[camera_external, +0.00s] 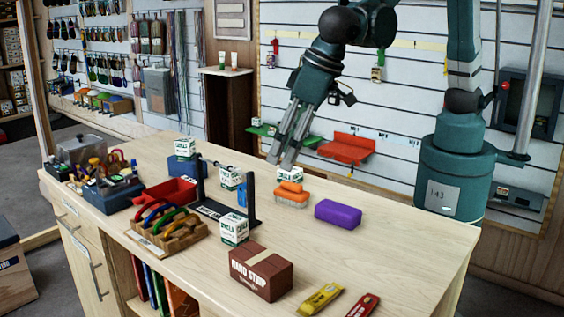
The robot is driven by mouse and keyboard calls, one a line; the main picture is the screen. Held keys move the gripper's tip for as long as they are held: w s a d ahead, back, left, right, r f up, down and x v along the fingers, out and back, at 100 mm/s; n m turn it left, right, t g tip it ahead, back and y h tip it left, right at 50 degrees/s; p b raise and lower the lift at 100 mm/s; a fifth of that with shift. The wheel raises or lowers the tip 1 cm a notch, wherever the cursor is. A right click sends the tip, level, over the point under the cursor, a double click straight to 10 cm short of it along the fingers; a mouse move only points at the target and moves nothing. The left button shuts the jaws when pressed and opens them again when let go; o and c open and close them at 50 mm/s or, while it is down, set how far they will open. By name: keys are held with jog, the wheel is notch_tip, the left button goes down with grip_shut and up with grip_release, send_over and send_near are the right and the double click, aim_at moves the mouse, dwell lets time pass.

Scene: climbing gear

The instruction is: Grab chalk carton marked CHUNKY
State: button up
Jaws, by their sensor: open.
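That carton's lower part is hidden by the brush.
An orange brush (291,194) and a purple block (338,214) lie close to the gripper. A brown box (261,272) sits at the front, with yellow (321,299) and red packets (362,306) to its right. The black stand (250,200) rises at the middle. The right counter is clear.

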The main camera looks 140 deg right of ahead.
aim_at(234, 219)
jog(key=w+d+f+m, duration=0.1)
jog(key=w+d+f, duration=0.1)
jog(key=f, duration=0.1)
jog(key=w+d+f+m+g, duration=0.1)
jog(key=w+d+f, duration=0.2)
jog(key=f, duration=0.1)
jog(key=w+d+f+m, duration=0.2)
jog(key=d+f, duration=0.1)
jog(key=f, duration=0.1)
jog(key=shift+w+f+g+h, duration=0.25)
jog(key=shift+w+g+h, duration=0.15)
jog(key=shift+x, duration=1.25)
jog(key=shift+f, duration=0.1)
jog(key=shift+p+x, duration=0.35)
jog(key=shift+x, duration=2.2)
jog(key=c, duration=1)
